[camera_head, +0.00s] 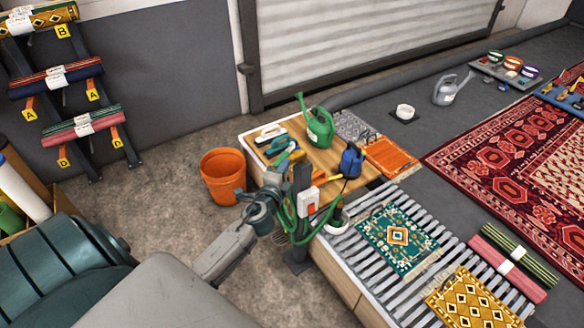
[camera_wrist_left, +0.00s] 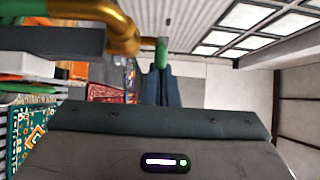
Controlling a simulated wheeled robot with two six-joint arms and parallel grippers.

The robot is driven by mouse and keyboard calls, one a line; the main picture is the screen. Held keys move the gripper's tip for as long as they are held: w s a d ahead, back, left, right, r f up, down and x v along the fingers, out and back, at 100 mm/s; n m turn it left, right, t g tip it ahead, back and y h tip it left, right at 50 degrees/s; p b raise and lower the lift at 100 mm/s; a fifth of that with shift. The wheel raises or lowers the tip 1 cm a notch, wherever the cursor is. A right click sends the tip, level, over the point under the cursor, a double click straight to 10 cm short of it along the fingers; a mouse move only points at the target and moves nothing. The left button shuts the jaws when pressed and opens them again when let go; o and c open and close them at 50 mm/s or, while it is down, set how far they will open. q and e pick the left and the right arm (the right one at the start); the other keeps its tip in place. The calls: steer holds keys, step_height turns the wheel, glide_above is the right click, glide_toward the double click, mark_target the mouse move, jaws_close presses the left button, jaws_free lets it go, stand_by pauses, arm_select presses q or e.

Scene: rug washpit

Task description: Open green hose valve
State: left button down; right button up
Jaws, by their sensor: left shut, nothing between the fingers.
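A dark post (camera_head: 302,180) stands at the near-left end of the wooden table, with a green hose (camera_head: 288,222) looped on it. In the left wrist view a brass pipe (camera_wrist_left: 122,32) curves in from the upper left, and a green handle-like piece (camera_wrist_left: 162,52), apparently the hose valve's, shows beside its end. My left gripper (camera_head: 286,161) is shut and empty, close by the post. In the left wrist view its fingers (camera_wrist_left: 161,78) reach up to the green piece; I cannot tell whether they touch it. The valve is mostly hidden in the head view. My right gripper is not in view.
A white switch box with a red part (camera_head: 308,202) is on the post. A slatted rack (camera_head: 350,244) holds small rugs.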

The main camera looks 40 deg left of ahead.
arm_select(q)
steer(key=shift+s+a+m+h+b, duration=0.15)
steer(key=shift+a+m+h+b, duration=0.15)
steer(key=shift+a+h, duration=0.25)
steer(key=shift+s+a+m+h+b, duration=0.15)
steer(key=shift+a+m+h+b, duration=0.15)
steer(key=shift+a, duration=0.35)
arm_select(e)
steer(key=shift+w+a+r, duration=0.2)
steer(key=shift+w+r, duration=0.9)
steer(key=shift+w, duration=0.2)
